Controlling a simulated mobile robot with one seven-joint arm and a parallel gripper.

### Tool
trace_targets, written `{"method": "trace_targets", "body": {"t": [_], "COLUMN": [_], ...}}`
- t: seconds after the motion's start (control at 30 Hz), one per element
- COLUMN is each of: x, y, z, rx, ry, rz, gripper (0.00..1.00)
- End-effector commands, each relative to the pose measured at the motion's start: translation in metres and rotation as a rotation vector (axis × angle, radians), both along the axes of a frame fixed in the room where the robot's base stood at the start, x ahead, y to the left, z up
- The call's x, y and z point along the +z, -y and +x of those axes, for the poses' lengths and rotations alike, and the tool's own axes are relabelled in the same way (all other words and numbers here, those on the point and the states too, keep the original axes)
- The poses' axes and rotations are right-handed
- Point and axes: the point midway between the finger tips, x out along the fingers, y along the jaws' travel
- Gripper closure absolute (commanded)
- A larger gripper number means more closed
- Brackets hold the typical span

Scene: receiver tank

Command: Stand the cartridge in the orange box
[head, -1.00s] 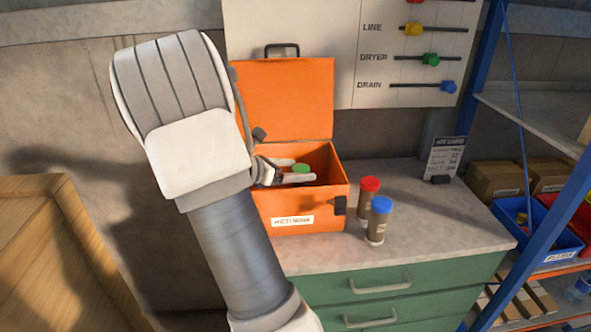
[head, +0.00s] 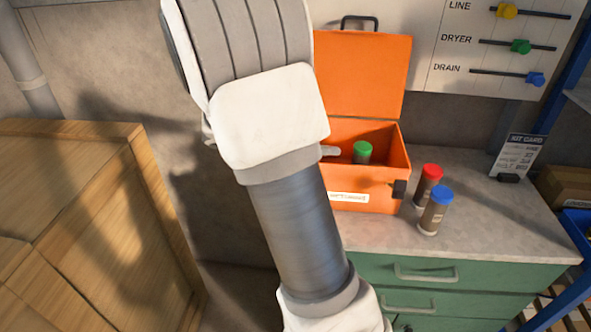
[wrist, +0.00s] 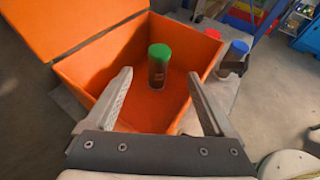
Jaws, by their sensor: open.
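The orange box (head: 372,201) stands on the bench with its lid (head: 362,75) open against the wall. A cartridge with a green cap (head: 363,150) stands upright inside it. The same green-capped cartridge shows in the wrist view (wrist: 158,68), standing on the box floor toward the far side. My gripper (wrist: 160,95) is open and empty, its two fingers spread on the near side of that cartridge and apart from it. In the head view my arm hides most of the gripper. A red-capped cartridge (head: 428,187) and a blue-capped cartridge (head: 435,211) stand upright outside the box, to its right.
The grey bench top (head: 490,230) is clear right of the cartridges. A kit card (head: 519,156) stands at the back. A wooden crate (head: 80,220) is at left. A board with coloured sliders (head: 490,45) hangs behind. A blue bin (head: 578,228) sits on shelving at right.

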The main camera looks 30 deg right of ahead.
Motion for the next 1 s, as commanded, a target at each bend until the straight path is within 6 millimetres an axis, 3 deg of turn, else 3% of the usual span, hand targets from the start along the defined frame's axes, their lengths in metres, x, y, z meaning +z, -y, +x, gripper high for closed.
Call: {"method": "trace_targets", "body": {"t": [0.17, 0.37, 1.0], "x": [0.004, 0.009, 0.035], "y": [-0.011, -0.044, -0.188], "z": [-0.016, -0.052, -0.139], "rx": [-0.055, -0.203, -0.775], "ry": [0.11, 0.373, 1.127], "rz": [0.077, 0.269, 0.902], "gripper": [0.13, 0.13, 0.13]}}
